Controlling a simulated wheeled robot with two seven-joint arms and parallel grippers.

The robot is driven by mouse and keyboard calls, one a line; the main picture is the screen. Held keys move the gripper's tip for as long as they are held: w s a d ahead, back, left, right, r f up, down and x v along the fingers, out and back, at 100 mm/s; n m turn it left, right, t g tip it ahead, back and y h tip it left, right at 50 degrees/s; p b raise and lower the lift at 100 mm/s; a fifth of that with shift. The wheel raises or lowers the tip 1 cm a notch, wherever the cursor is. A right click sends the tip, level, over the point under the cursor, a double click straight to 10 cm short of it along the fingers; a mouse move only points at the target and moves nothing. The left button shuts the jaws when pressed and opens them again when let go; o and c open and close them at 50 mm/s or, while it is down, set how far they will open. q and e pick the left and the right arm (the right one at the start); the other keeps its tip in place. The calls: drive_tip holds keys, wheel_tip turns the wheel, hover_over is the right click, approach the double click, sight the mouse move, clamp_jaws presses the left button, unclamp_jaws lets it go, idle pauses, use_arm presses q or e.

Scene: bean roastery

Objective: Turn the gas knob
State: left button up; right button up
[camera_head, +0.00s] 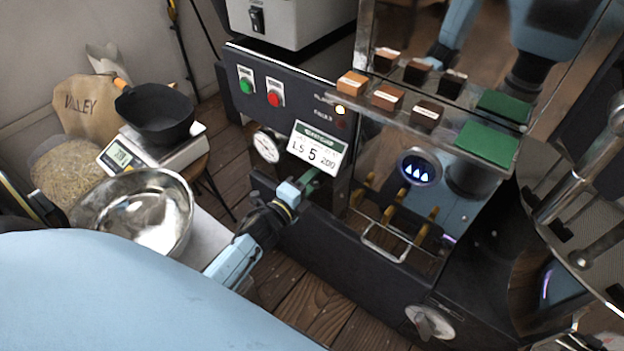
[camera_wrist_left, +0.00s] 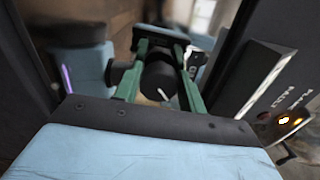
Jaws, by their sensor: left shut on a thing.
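My left gripper (camera_head: 313,179) reaches the dark front of the roaster, just below the card that reads "LS 5 200". In the left wrist view its two green fingers (camera_wrist_left: 160,48) stand on either side of a black round gas knob (camera_wrist_left: 158,84) with a white pointer line, and the gripper is shut on it. In the head view the knob is hidden behind the gripper and the card. The flame lamp (camera_head: 341,110) glows orange; it also shows lit in the left wrist view (camera_wrist_left: 284,119). My right gripper is not in view.
A green button (camera_head: 246,86), a red button (camera_head: 274,98) and a dial gauge (camera_head: 265,147) are on the panel. A steel bowl (camera_head: 140,205) and a scale with a black pan (camera_head: 155,115) stand at left. A wire handle (camera_head: 384,251) juts out right of the gripper.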

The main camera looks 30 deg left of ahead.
use_arm(q)
drive_tip(key=o, duration=1)
drive_tip(key=shift+c, duration=0.2)
drive_tip(key=shift+s, duration=0.15)
drive_tip(key=s+a+p, duration=0.1)
drive_tip(key=s+p, duration=0.1)
drive_tip(key=s, duration=1.1)
drive_tip(key=shift+p, duration=0.4)
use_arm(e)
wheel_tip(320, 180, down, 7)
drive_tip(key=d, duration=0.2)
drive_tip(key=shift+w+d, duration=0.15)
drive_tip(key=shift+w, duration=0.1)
use_arm(q)
drive_tip(key=shift+a, duration=0.1)
